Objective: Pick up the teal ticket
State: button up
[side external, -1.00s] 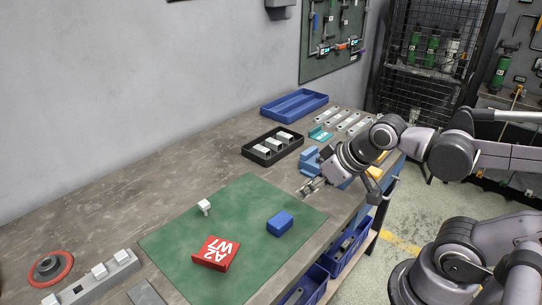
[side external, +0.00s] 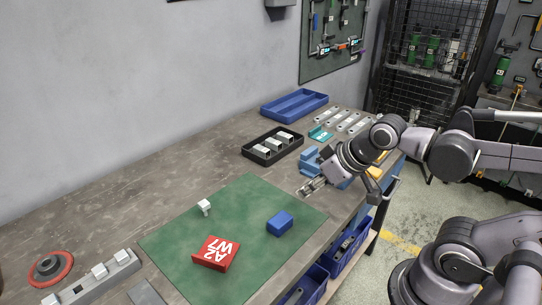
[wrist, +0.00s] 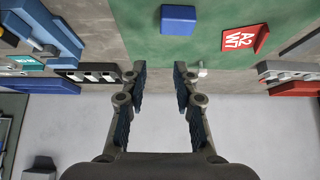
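The teal ticket (side external: 320,134) lies on the workbench in the side external view, between the black tray and the row of metal brackets. It carries white marking. In the wrist view the ticket (wrist: 28,63) shows at the far left. My gripper (side external: 312,185) is above the bench near its front edge, beyond the green mat and closer to the front than the ticket. In the wrist view my gripper (wrist: 160,71) has its two fingers apart with nothing between them. The ticket is well clear of the fingers.
A blue fixture (side external: 309,160) stands between my gripper and the ticket. A black tray (side external: 256,157) with light blocks and a blue tray (side external: 268,112) are near the wall. The green mat (side external: 185,249) bears a red A2 W7 block (side external: 216,254) and a blue block (side external: 280,223).

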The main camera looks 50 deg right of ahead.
jog(key=shift+o, duration=0.5)
jog(key=w+d+r+m+g+h, duration=0.2)
jog(key=w+d+r+m, duration=0.2)
jog(key=w+d, duration=0.45)
jog(key=w+d+r+m+g+h, duration=0.15)
jog(key=w+d+r+m, duration=0.3)
jog(key=w+d, duration=0.45)
jog(key=m+g+h, duration=0.3)
jog(key=m+g, duration=0.1)
jog(key=m, duration=0.5)
send_over(321, 133)
jog(key=w+a, duration=0.2)
jog(key=a, duration=0.7)
notch_tip(321, 133, down, 12)
jog(key=shift+m, duration=0.25)
jog(key=x, duration=1.1)
jog(key=shift+w+d+r, duration=0.15)
jog(key=shift+d, duration=0.2)
grip_shut()
